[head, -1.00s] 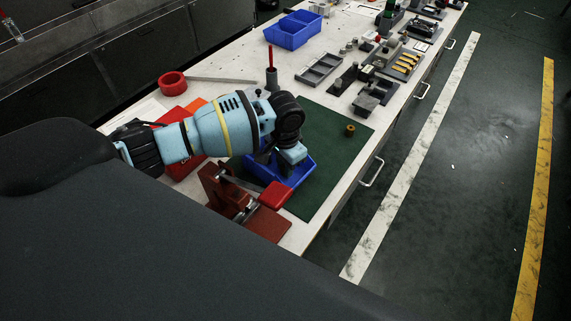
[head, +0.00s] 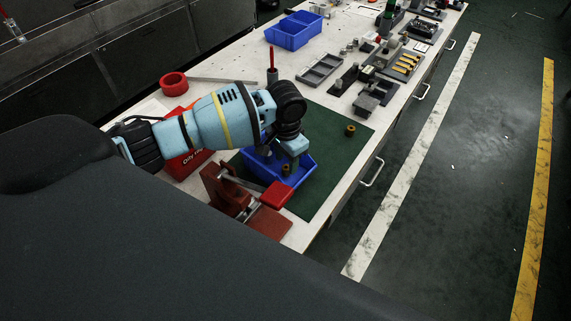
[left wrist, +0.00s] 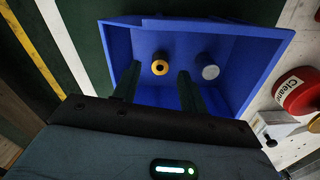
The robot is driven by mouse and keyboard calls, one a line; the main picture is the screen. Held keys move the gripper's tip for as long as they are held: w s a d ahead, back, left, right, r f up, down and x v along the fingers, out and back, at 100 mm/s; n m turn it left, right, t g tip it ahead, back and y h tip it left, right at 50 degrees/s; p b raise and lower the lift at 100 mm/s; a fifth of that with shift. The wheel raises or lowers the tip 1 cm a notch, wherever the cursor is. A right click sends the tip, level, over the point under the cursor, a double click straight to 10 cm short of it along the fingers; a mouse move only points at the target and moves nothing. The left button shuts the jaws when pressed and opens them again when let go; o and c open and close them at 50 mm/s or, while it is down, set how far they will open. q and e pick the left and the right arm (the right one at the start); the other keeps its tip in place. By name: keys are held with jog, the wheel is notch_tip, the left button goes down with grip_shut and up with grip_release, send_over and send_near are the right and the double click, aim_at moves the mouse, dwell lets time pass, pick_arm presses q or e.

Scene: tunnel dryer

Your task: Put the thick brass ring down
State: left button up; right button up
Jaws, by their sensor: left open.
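A blue bin (head: 306,172) stands on the green mat (head: 330,125) near the bench's front edge. A brass ring (head: 287,169) lies inside the bin; it also shows in the left wrist view (left wrist: 160,66), with a dark hole. A second brass ring (head: 350,130) lies on the mat to the right. I cannot tell which is thicker. My left gripper (head: 281,160) is open over the bin. In the left wrist view its two fingers (left wrist: 159,80) stand apart either side of the ring in the bin, with no visible contact. My right gripper is not in view.
A grey cylinder (left wrist: 209,71) is also in the bin. A red clamp-like fixture (head: 228,190) stands close in front of it. A red tape roll (head: 173,83), a grey tray (head: 320,70) and another blue bin (head: 293,31) lie farther back. The mat's right side is mostly clear.

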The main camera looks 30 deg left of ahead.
aim_at(286, 167)
pick_arm(q)
notch_tip(286, 167, up, 9)
jog(key=shift+p, duration=0.45)
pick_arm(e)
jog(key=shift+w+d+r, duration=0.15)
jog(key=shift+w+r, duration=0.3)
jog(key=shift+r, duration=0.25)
